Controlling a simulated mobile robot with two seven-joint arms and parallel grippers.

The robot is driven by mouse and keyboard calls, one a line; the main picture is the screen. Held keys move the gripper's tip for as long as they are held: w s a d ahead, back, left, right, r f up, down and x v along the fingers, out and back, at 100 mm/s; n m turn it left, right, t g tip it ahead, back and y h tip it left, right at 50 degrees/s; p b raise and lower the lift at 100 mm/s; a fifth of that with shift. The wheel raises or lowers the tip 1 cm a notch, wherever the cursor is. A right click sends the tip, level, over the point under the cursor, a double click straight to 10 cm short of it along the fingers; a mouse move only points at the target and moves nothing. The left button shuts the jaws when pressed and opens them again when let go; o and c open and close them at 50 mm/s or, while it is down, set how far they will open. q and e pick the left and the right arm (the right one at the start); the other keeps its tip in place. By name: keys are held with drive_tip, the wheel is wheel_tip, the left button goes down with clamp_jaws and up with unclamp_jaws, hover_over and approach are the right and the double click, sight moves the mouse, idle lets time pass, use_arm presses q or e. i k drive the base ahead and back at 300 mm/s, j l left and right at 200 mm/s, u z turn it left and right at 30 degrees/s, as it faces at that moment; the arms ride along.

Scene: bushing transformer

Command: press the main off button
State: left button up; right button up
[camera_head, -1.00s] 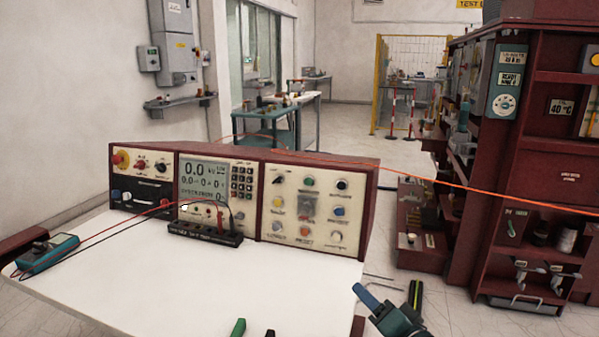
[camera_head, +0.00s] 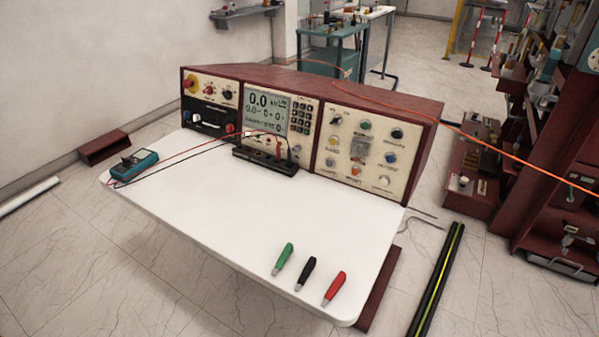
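A dark red control console (camera_head: 408,112) with cream panels stands along the back of the white table (camera_head: 210,220). Its left panel has a large red knob or button on a yellow base (camera_head: 190,84), a small red control (camera_head: 210,91) and a black knob (camera_head: 228,95). The middle panel has a lit display (camera_head: 262,108) reading 0.0 and a keypad. The right panel has several coloured buttons, including a green one (camera_head: 365,125) and a red one (camera_head: 356,170). The labels are too small to read. Neither of my grippers is in view.
A teal meter (camera_head: 135,165) with red and black leads lies at the table's left. A black terminal block (camera_head: 265,161) sits before the console. Green (camera_head: 283,257), black (camera_head: 306,272) and red (camera_head: 334,288) handled tools lie near the front edge. The table's middle is clear.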

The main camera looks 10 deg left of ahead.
sight(396, 134)
drive_tip(key=l+u, duration=0.3)
drive_tip(key=l, duration=0.2)
drive_tip(key=k+l+u, duration=0.1)
drive_tip(key=l+u, duration=0.15)
drive_tip(key=l, duration=0.25)
drive_tip(key=k+l+u, duration=0.1)
drive_tip(key=l+u, duration=0.2)
drive_tip(key=l, duration=0.2)
